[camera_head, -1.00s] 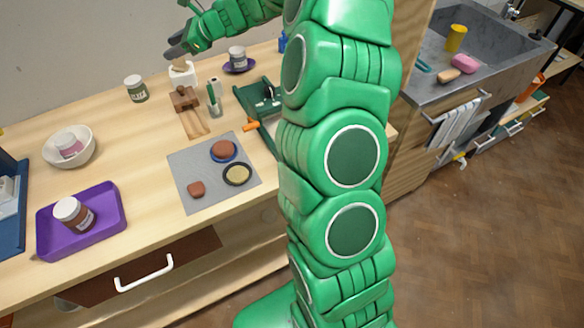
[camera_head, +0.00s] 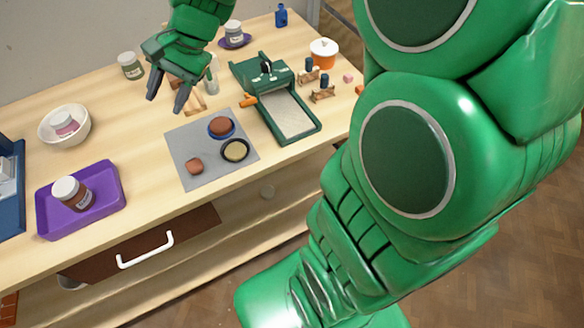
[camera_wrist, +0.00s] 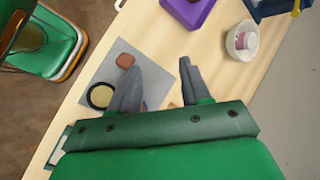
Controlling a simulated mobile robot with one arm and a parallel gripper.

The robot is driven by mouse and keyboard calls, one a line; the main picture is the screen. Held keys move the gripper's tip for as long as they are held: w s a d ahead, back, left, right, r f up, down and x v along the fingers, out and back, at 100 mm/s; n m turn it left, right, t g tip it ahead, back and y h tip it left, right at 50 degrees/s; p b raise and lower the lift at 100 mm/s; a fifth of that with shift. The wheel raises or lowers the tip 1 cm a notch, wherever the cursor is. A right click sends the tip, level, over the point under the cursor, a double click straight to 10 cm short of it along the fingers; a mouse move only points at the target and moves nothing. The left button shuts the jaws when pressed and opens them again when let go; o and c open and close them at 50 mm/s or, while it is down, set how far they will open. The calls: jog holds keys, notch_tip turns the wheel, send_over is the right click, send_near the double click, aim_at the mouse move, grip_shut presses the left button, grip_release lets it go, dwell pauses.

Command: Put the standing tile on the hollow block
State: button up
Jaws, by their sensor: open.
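My gripper (camera_head: 167,95) is open and empty, with its fingers pointing down over the worktop, just behind and left of the grey mat. The wrist view also shows the spread fingers of my gripper (camera_wrist: 158,75) above the mat. The white block at the back of the worktop is now hidden behind my gripper and forearm. I cannot make out a standing tile or a hollow block for certain. A brown wooden piece (camera_head: 195,102) shows partly behind the fingers.
The grey mat (camera_head: 184,144) holds a brown lump (camera_head: 194,166), a blue dish and a black dish. A green press (camera_head: 262,75) stands to its right. A purple tray (camera_head: 108,205) with a jar, a white bowl (camera_head: 82,133) and a green-labelled jar (camera_head: 131,66) are at left.

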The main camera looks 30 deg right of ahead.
jog(key=s+d+f+n+g+h, duration=0.1)
jog(key=s+d+n+h, duration=0.2)
jog(key=s, duration=0.9)
jog(key=s+d+f+n+g+h, duration=0.1)
jog(key=s+d+n, duration=0.4)
jog(key=s+d, duration=0.5)
jog(key=s+f+h, duration=0.1)
jog(key=s+h, duration=0.1)
jog(key=s, duration=0.1)
jog(key=shift+f+h, duration=0.2)
jog(key=shift+h, duration=0.2)
